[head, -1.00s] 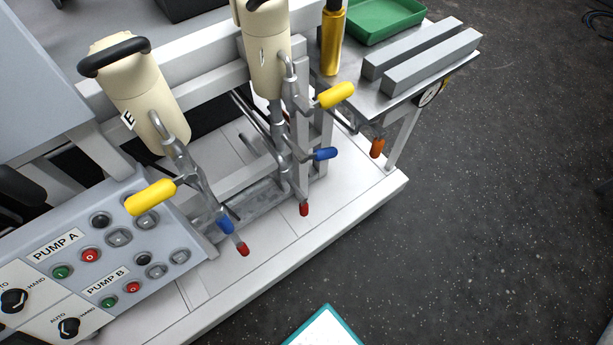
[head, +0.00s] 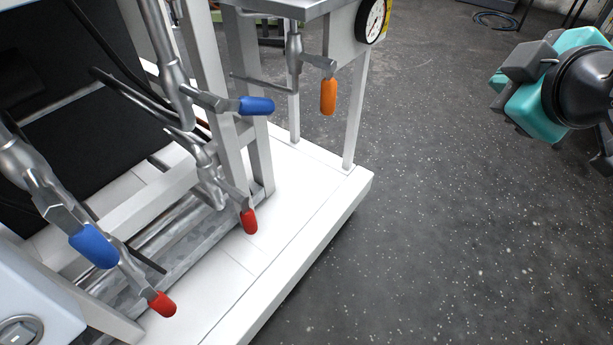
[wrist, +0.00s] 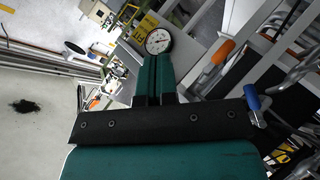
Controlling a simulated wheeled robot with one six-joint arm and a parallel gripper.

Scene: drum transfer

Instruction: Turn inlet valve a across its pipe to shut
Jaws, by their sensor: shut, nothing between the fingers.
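Several lever valves show in the head view, and no label there tells which is inlet valve a. A blue-handled valve (head: 94,246) and a red-handled valve (head: 162,304) are on the left pipework. Another blue-handled valve (head: 256,106) and red-handled valve (head: 249,220) are on the pipework to the right. An orange-handled valve (head: 328,96) hangs below the table corner. My gripper (wrist: 155,62) is shut and empty in the wrist view, apart from all handles. An orange handle (wrist: 224,51) and a blue handle (wrist: 252,97) show to its right.
A round dial gauge (head: 372,18) is at the table corner; it also shows beyond my fingers in the wrist view (wrist: 158,41). White frame posts and a white base plinth (head: 285,270) surround the pipes.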

